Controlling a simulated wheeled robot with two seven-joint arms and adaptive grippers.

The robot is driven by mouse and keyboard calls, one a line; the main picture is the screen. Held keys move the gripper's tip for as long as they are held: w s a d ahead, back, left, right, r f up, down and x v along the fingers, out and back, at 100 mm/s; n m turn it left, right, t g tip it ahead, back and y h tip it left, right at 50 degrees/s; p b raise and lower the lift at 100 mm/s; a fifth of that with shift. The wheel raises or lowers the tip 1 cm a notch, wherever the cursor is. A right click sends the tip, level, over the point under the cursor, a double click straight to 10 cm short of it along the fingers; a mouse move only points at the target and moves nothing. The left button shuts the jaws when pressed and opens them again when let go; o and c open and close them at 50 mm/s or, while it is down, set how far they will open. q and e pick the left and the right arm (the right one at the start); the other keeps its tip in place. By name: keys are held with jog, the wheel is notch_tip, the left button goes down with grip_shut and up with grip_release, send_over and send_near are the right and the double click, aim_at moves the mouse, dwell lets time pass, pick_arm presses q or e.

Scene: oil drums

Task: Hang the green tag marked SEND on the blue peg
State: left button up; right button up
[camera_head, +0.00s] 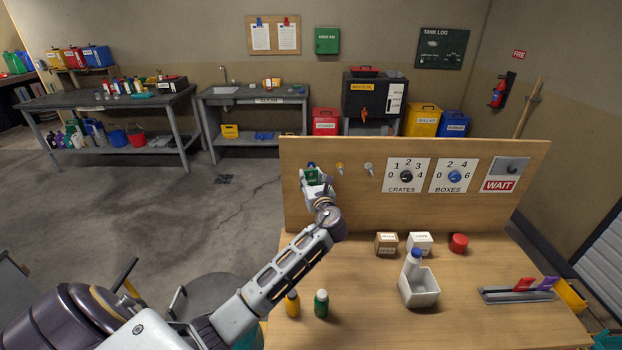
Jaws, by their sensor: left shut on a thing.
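The green tag (311,174) is in my left gripper (312,178), in front of the left part of the upright wooden board. The blue peg (311,164) shows just above the tag, partly hidden by the tag and gripper. I cannot tell whether the tag is on the peg or only in front of it. The writing on the tag is too small to read. My left gripper is shut on the tag. My right gripper does not show.
A yellow peg (340,168) and a grey peg (368,168) stick out to the right. On the table (360,322) are two small boxes, a red button (458,243), a white holder (420,290) with a bottle, two small bottles, and a rack (515,295) with red and purple tags.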

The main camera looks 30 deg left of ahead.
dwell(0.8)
pick_arm(q)
jog(key=o, duration=0.9)
jog(key=shift+o, duration=0.2)
jog(key=v, duration=1.2)
